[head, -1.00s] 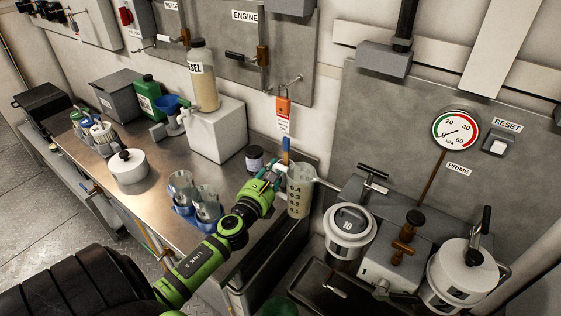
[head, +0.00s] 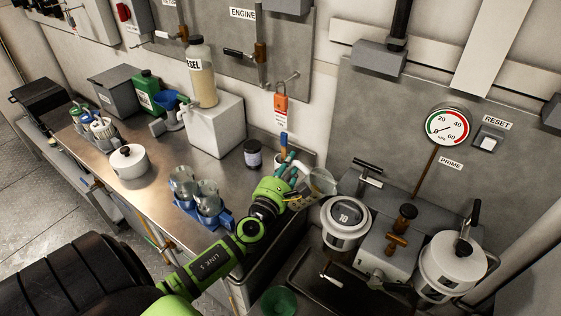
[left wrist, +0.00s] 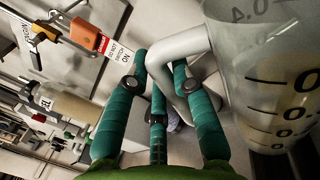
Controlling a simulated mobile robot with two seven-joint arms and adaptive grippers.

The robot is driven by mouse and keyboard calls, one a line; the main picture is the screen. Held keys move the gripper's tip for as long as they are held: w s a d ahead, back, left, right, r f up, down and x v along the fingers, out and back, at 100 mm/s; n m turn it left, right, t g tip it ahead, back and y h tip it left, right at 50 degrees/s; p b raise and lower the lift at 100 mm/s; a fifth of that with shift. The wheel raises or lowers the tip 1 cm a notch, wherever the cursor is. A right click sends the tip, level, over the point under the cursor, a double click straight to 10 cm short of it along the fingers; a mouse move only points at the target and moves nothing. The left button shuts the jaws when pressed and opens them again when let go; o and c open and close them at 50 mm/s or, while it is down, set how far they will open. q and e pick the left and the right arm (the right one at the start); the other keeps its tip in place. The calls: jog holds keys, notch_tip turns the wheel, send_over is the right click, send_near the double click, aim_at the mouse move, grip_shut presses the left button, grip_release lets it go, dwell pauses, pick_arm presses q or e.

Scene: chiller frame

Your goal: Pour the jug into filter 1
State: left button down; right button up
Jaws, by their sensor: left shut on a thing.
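A clear jug (head: 318,184) with black graduation marks and a pale handle is tilted, its mouth toward the right. My left gripper (head: 284,170) is shut on the jug's handle; in the left wrist view its teal fingers (left wrist: 157,100) are around the handle beside the jug (left wrist: 268,85). Yellowish contents show through the jug wall. The jug is above and just left of a white filter canister (head: 345,232) with "10" on its top. A second white canister (head: 453,272) with a black handle stands further right. I cannot tell which is numbered 1. No stream shows.
A grey valve block (head: 385,258) with brass fittings stands between the canisters. Several glass cups in a blue holder (head: 215,226), a dark jar (head: 253,153) and a white pot (head: 128,165) are on the steel bench. A green funnel (head: 279,301) is below.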

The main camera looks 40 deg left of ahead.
aim_at(295, 161)
pick_arm(q)
jog(key=r+m+p, duration=0.1)
jog(key=r, duration=0.1)
jog(key=d+r+m+p, duration=0.1)
jog(key=r+m+p, duration=0.1)
jog(key=shift+d+r, duration=0.15)
jog(key=shift+d, duration=0.05)
jog(key=shift+f+b, duration=0.3)
jog(key=shift+f, duration=0.05)
pick_arm(e)
jog(key=r, duration=0.2)
jog(key=s+r, duration=0.1)
jog(key=shift+a+r, duration=0.1)
jog(key=shift+a, duration=0.2)
jog(key=shift+d, duration=0.15)
jog(key=shift+w, duration=0.1)
pick_arm(q)
jog(key=shift+r+h, duration=0.1)
jog(key=shift+h, duration=0.2)
jog(key=shift+w+d+r+m+t+p, duration=0.1)
jog(key=shift+d+r+m+t+p, duration=0.1)
jog(key=shift+d+r+m+p, duration=0.3)
jog(key=shift+d+r+m+t+p, duration=0.2)
jog(key=shift+r+m+p, duration=0.4)
jog(key=shift+m, duration=0.3)
pick_arm(e)
jog(key=shift+d+r, duration=0.1)
jog(key=shift+r, duration=1.2)
